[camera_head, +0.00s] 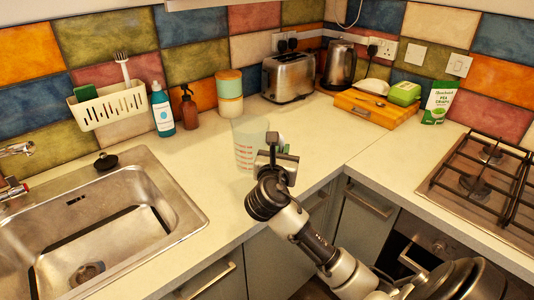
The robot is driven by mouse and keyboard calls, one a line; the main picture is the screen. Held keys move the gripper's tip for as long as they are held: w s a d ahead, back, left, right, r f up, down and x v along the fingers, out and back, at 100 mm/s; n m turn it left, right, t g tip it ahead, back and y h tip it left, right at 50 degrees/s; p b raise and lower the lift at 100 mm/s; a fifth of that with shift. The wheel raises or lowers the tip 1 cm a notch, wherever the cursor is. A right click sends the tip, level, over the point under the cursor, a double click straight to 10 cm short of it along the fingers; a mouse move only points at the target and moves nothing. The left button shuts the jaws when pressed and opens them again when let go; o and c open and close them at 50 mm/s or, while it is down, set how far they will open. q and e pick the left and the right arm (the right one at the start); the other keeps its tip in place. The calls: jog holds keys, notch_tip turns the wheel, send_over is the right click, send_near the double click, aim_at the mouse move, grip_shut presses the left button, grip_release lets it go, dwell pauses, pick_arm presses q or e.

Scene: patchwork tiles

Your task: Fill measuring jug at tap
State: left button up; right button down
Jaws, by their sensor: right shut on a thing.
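A clear measuring jug (247,140) with red markings stands upright on, or just above, the worktop, right of the sink; I cannot tell whether it touches. My right gripper (270,158) is at the jug's right side and shut on it; the fingertips are partly hidden by the gripper body. The tap (14,150) is at the far left edge, above the sink (165,190), and only partly in view. My left gripper is not in view.
A black plug (106,161) lies by the sink's back rim. A soap bottle (162,110), a brown bottle (189,108) and a canister (229,92) stand along the wall. A toaster (289,77), kettle (339,65) and hob (485,185) are further right. The worktop between sink and jug is clear.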

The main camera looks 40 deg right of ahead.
jog(key=shift+s+d+r, duration=0.15)
jog(key=shift+s+r, duration=0.45)
jog(key=shift+s, duration=0.35)
